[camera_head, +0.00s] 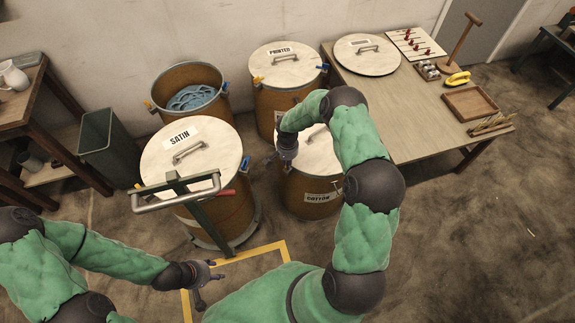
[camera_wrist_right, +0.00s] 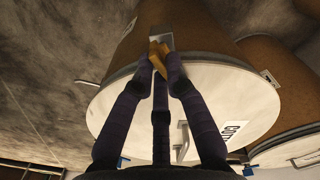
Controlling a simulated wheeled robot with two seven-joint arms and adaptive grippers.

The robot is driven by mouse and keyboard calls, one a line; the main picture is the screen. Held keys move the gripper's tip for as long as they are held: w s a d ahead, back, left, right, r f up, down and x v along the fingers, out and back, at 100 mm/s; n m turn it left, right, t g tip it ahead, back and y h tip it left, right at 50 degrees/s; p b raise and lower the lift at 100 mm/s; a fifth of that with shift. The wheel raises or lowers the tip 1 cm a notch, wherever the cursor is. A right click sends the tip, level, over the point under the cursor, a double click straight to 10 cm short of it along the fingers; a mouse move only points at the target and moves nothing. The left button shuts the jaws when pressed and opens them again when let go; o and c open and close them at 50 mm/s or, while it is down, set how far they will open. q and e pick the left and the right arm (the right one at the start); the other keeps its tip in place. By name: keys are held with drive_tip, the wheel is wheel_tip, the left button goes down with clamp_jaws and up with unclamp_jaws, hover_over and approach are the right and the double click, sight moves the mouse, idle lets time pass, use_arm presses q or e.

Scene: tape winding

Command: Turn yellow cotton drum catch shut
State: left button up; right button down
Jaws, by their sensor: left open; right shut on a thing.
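My right gripper (camera_head: 287,150) is at the left rim of this drum. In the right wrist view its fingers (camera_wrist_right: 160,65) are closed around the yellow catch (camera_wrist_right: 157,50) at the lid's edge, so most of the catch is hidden. A metal bracket sits beside the catch. My left gripper (camera_head: 205,282) is open and empty, low at the front, apart from the drums.
The satin drum (camera_head: 215,218) stands close on the left, behind a green trolley handle (camera_head: 180,199). An open drum with blue cloth (camera_head: 192,97) and the printed drum (camera_head: 274,100) stand behind. A table (camera_head: 400,120) is at right. Floor at front right is clear.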

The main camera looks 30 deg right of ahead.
drive_tip(key=shift+m+b, duration=1.1)
drive_tip(key=shift+m, duration=1)
drive_tip(key=c, duration=1.2)
unclamp_jaws()
drive_tip(key=shift+c, duration=0.2)
wheel_tip(320, 180, up, 12)
